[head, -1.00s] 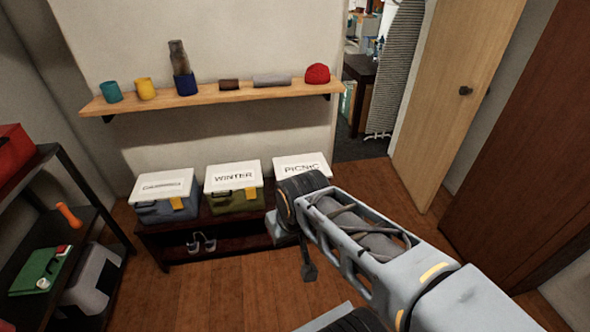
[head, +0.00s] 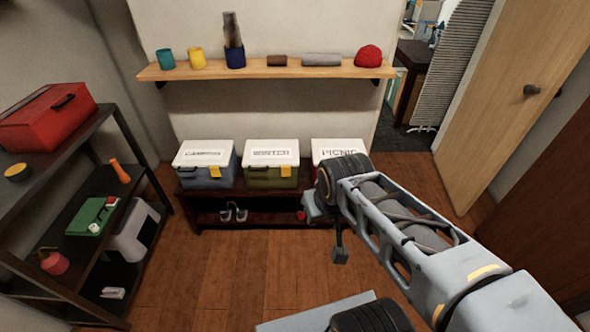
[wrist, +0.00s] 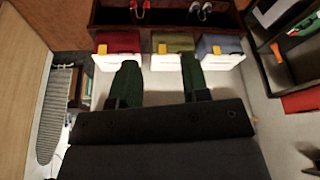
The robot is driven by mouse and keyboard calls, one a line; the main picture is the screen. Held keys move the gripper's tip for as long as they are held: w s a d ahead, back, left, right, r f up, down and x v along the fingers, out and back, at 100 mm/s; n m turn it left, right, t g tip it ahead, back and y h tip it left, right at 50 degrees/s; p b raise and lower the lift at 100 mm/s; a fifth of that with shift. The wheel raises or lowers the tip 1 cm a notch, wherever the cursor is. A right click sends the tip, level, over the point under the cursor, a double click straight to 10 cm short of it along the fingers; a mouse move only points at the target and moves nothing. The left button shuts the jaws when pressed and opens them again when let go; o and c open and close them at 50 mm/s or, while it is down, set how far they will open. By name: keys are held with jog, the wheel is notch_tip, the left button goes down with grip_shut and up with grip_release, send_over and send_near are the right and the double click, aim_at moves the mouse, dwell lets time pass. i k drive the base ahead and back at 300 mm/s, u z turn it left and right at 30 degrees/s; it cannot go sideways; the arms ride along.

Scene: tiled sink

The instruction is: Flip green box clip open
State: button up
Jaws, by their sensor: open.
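The green box (head: 272,176) has a white lid marked WINTER and stands in the middle of a row of three on a low dark bench. Its yellow clip (head: 285,171) hangs on the front, right of centre. In the wrist view the scene is upside down, and the green box (wrist: 178,46) and its clip (wrist: 162,48) lie beyond my fingertips. My gripper (wrist: 159,66) is open and empty, its two dark green fingers wide apart. It appears well short of the box, not touching it. In the head view my arm hides the fingers.
A blue box (head: 208,176) stands left and the picnic box (head: 326,150) right, partly behind my arm. A wall shelf (head: 220,71) with small items hangs above. A dark rack with a red toolbox (head: 48,118) and green case (head: 92,215) stands left. Floor before the bench is clear.

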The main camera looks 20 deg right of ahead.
aim_at(286, 171)
jog(key=u, duration=0.5)
jog(key=i, duration=1.2)
jog(key=z, duration=0.6)
